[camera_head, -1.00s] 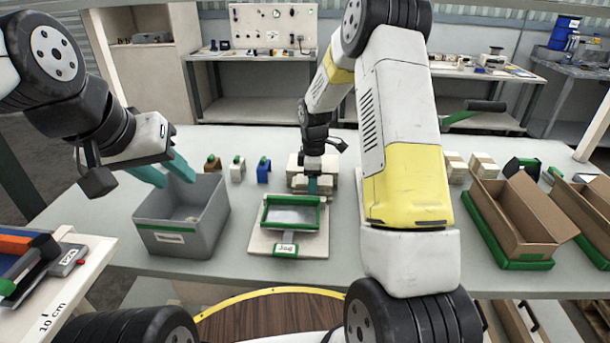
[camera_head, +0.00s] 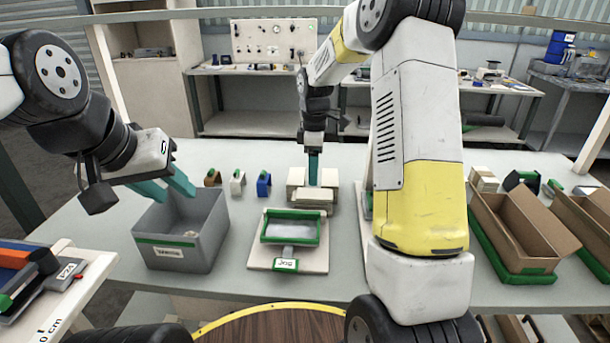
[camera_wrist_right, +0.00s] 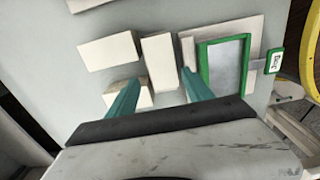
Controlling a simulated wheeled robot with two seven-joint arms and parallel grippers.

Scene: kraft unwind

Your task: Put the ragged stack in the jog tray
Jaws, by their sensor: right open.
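The jog tray (camera_head: 290,243) has a green rim and stands on a pale board with a "Jog" label. It also shows in the right wrist view (camera_wrist_right: 206,66). Several cream paper stacks (camera_head: 312,196) lie just behind it. In the right wrist view one long stack (camera_wrist_right: 160,62) is between the finger lines, with others beside it. I cannot tell which is the ragged stack. My right gripper (camera_head: 314,181) is at the stacks, its teal fingers apart in the wrist view (camera_wrist_right: 158,92). My left gripper (camera_head: 168,188) is open and empty at the grey bin.
The grey "Waste" bin (camera_head: 168,265) stands left of the tray. Small brown, white and blue items (camera_head: 264,183) stand behind, between bin and stacks. Open cardboard boxes (camera_head: 520,228) are at the right. My right arm hides the table right of the tray.

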